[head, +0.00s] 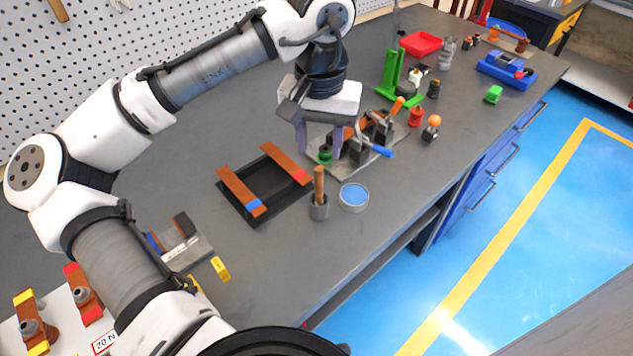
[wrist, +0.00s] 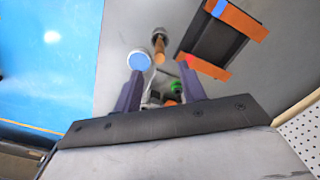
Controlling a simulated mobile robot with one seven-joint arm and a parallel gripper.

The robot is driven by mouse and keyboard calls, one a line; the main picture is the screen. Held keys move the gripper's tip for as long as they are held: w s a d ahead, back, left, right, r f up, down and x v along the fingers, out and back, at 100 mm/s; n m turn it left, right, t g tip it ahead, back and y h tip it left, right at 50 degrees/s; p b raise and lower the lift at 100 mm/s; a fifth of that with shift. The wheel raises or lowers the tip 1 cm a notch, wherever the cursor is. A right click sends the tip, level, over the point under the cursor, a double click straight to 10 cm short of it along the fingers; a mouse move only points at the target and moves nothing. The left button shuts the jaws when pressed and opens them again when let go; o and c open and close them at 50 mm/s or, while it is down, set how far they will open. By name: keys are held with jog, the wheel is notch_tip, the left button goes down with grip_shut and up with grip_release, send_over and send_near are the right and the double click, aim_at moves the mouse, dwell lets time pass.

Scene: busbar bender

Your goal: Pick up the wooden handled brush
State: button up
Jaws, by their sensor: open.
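The wooden handled brush (head: 319,187) stands upright in a small grey cup (head: 319,209) on the bench, left of a round tin with a blue top (head: 354,197). In the wrist view the brush (wrist: 159,44) shows beyond the fingertips, between the blue-topped tin (wrist: 138,61) and the black tray. My gripper (head: 321,155) is open and empty, above the bench and behind the brush in the head view. Its two purple fingers also show in the wrist view (wrist: 160,82). The brush's lower end is hidden in the cup.
A black tray (head: 234,201) with two copper bars lies left of the brush. The bender (head: 368,142) with blue and orange handles stands right of my gripper. A green stand (head: 391,78) and red tray (head: 421,44) are farther back. The bench front edge is near the tin.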

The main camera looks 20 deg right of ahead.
aim_at(319, 184)
notch_tip(319, 184, down, 11)
jog(key=shift+r+p, duration=0.1)
jog(key=shift+p, duration=0.8)
grip_shut()
